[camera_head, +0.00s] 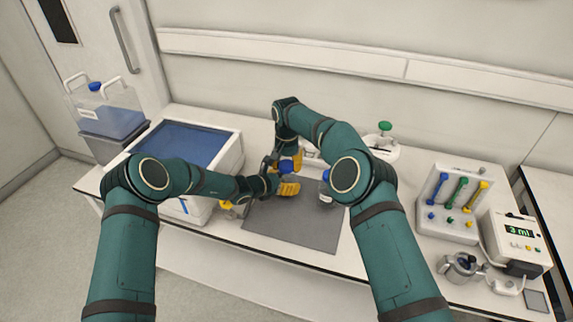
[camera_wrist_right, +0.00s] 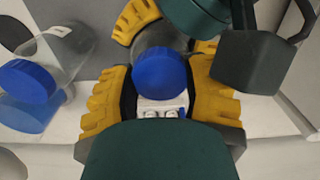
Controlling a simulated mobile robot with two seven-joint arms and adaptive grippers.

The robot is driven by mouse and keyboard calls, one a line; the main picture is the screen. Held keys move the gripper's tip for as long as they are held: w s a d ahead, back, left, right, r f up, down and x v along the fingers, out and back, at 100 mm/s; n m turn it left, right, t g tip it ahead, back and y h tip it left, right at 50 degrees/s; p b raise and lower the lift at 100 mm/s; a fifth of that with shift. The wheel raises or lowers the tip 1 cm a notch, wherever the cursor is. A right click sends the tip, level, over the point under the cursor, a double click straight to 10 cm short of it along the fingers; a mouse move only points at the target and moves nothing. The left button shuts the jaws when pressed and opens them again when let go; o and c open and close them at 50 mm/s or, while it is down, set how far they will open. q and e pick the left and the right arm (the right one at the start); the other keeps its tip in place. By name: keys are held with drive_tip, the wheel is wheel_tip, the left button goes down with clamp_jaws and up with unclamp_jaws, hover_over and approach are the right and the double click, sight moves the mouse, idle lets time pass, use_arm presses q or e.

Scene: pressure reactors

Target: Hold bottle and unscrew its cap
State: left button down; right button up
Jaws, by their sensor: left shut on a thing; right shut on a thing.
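The held bottle shows in the right wrist view as a grey body (camera_wrist_right: 160,40) directly behind a blue cap (camera_wrist_right: 162,75). The blue cap also shows in the head view (camera_head: 286,166), above the dark grey mat (camera_head: 292,230). My left gripper (camera_head: 283,184), with yellow fingers, comes in from the left and is shut on the bottle body. My right gripper (camera_wrist_right: 160,100) has its yellow fingers on either side of the blue cap and is shut on it. Cap and body are in line; I cannot tell whether the thread is loose. The grippers hide most of the bottle.
A second clear bottle with a blue cap (camera_head: 326,188) stands on the mat, close right of the grippers. A tool rack (camera_head: 450,205) and a display unit (camera_head: 520,240) stand right. The mat's front is clear.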

drive_tip(key=o, duration=1.3)
drive_tip(key=shift+c, duration=0.2)
drive_tip(key=shift+r, duration=2.25)
wheel_tip(320, 180, up, 3)
drive_tip(key=m, duration=0.5)
drive_tip(key=shift+r, duration=0.1)
drive_tip(key=shift+m, duration=0.3)
drive_tip(key=shift+f, duration=3.9)
drive_tip(key=shift+c, duration=0.2)
